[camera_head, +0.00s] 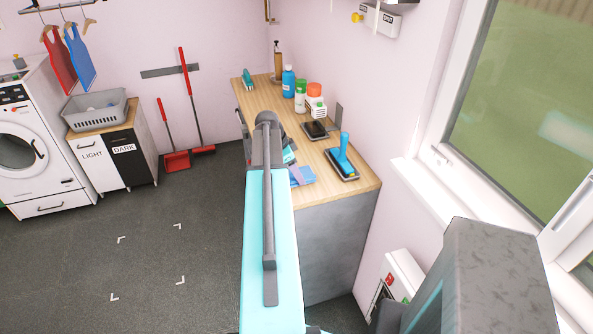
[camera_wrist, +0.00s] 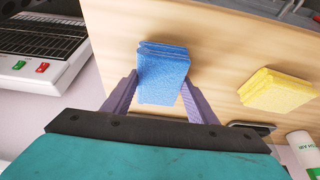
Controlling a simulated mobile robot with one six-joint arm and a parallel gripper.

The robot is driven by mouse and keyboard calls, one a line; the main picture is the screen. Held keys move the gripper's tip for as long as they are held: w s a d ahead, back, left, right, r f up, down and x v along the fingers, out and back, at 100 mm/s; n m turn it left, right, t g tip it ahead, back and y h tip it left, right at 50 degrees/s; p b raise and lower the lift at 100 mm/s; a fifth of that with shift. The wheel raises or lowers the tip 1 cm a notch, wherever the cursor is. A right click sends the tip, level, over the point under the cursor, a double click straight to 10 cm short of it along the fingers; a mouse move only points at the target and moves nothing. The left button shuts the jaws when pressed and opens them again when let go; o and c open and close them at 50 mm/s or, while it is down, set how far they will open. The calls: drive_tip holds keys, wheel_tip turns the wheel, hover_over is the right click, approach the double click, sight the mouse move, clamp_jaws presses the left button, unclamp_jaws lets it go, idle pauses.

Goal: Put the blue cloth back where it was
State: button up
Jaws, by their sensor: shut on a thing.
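The blue cloth (camera_wrist: 163,75) is a folded, layered square between the two purple-grey fingers of my gripper (camera_wrist: 160,92) in the wrist view. My gripper is shut on it. In the head view the blue cloth (camera_head: 303,177) shows at the front left edge of the wooden counter (camera_head: 322,190), partly hidden by my arm. I cannot tell whether the cloth touches the counter or is just above it. A folded yellow cloth (camera_wrist: 279,92) lies on the wood to the right in the wrist view. My arm hides it in the head view.
Bottles, including a blue one (camera_head: 288,82), stand farther back. The window side bounds the right. Open floor (camera_head: 190,215) lies left.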

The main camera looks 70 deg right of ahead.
drive_tip(key=shift+f, duration=0.2)
drive_tip(key=o, duration=1)
drive_tip(key=shift+r, duration=0.1)
drive_tip(key=shift+r, duration=0.2)
drive_tip(key=shift+b+v, duration=1.6)
drive_tip(key=shift+v, duration=4.3)
drive_tip(key=shift+w, duration=0.1)
